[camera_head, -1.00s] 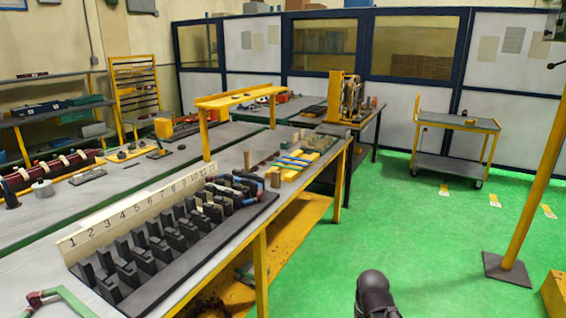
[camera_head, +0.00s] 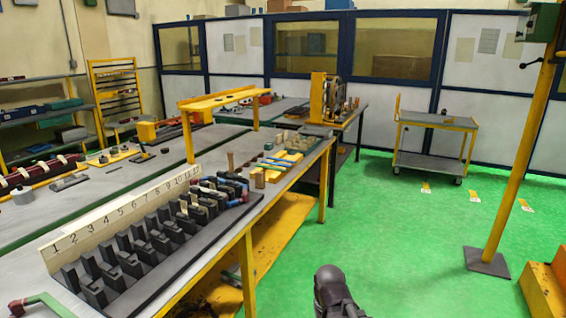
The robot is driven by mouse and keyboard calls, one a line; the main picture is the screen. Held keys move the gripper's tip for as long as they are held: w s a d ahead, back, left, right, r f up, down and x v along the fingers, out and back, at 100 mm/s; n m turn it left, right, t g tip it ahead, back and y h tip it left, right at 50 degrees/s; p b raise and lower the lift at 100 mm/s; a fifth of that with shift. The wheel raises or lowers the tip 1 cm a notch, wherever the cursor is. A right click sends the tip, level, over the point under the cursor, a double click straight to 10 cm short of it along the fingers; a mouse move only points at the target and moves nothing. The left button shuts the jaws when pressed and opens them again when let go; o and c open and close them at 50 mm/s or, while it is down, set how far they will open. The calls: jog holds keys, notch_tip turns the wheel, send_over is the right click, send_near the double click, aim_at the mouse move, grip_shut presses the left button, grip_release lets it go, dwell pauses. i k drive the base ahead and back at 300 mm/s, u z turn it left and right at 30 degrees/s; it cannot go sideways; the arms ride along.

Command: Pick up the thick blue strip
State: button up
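Several thin strips in blue, yellow and pale colours lie on the long grey workbench, past the numbered rack. A blue strip (camera_head: 273,163) shows among them, small and partly crowded by its neighbours. I cannot tell from here which blue strip is the thick one. A dark rounded part of my arm (camera_head: 335,292) shows at the bottom of the picture, over the green floor and apart from the bench. No gripper fingers can be seen.
A black rack (camera_head: 165,275) with a numbered board (camera_head: 120,212) and blue- and red-handled tools fills the near bench. A yellow raised shelf (camera_head: 218,99) stands behind. A yellow trolley (camera_head: 432,161) and a yellow post (camera_head: 515,150) stand right. Green floor between is clear.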

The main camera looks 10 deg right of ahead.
aim_at(281, 160)
jog(key=u, duration=0.05)
jog(key=i, duration=1)
jog(key=z, duration=0.05)
